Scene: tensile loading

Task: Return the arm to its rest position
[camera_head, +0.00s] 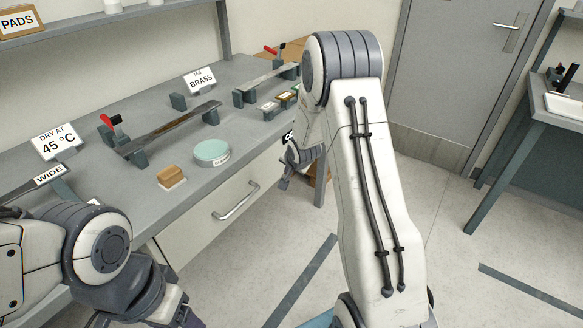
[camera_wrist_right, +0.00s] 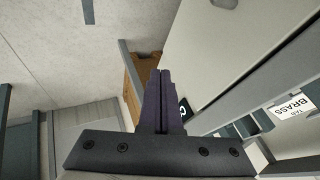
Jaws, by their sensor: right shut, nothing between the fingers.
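My right arm (camera_head: 372,190) rises in the middle of the head view, bent at a high elbow. Its gripper (camera_head: 284,184) is partly hidden behind the forearm, in front of the bench's right end and apart from it. In the right wrist view the dark fingers of that gripper (camera_wrist_right: 157,80) lie together with nothing between them. My left arm (camera_head: 100,250) is folded at the lower left of the head view. Its gripper (camera_head: 188,318) is cut off by the bottom edge, so its jaws cannot be judged.
The grey bench (camera_head: 226,170) carries two metal strips on supports, a round green dish (camera_head: 211,152), a sanding block (camera_head: 171,177) and signs. A drawer handle (camera_head: 236,202) sticks out in front. A door (camera_head: 455,80) and side table (camera_head: 540,115) stand right; the floor between is open.

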